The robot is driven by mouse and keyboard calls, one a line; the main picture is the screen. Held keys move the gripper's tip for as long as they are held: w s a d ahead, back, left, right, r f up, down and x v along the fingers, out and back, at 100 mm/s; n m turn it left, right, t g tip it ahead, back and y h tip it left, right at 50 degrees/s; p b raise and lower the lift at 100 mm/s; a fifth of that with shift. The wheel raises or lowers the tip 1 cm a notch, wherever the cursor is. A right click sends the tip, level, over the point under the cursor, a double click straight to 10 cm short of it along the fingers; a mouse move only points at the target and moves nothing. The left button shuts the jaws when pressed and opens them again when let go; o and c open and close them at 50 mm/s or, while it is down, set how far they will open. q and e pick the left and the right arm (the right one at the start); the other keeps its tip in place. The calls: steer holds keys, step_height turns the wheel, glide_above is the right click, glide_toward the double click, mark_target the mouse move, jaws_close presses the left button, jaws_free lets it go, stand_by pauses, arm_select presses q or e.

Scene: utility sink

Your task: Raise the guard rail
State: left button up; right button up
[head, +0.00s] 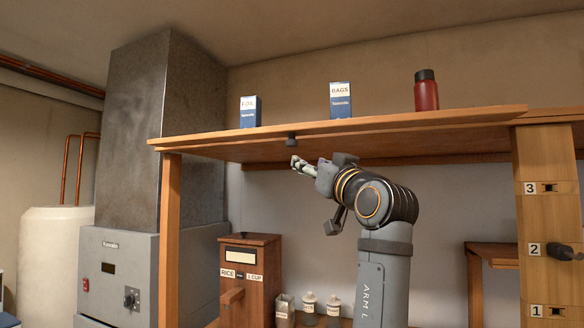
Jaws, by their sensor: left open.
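No part is clearly marked as the guard rail. A wooden post (546,220) at the right has slots labelled 3, 2 and 1 from top to bottom, and a dark knob (563,252) sits beside label 2. A wooden shelf (330,129) runs across the view, with a small dark block (291,141) under its front edge. My left gripper (316,195) is open and empty, just below the shelf and pointing left, its fingers spread apart. It is well left of the post and touches nothing that I can see. My right gripper is not in view.
A foil box (250,112), a bags box (341,100) and a red bottle (426,91) stand on the shelf. Below are a rice dispenser (251,280) and small jars (309,308). A grey cabinet (117,277) stands left.

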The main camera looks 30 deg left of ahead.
mark_target(294, 144)
arm_select(q)
steer(key=shift+n+y, duration=0.3)
steer(key=w+a+r+p, duration=0.1)
steer(key=a+r, duration=0.1)
steer(key=w+a+r+p, duration=0.1)
steer(key=a+r+p, duration=0.1)
steer(key=a, duration=0.1)
steer(key=w+a+r+p, duration=0.1)
steer(key=a+r+p, duration=0.1)
steer(key=shift+w+a, duration=0.15)
steer(key=shift+w+a+r, duration=0.1)
steer(key=shift+w+a, duration=0.25)
jaws_close()
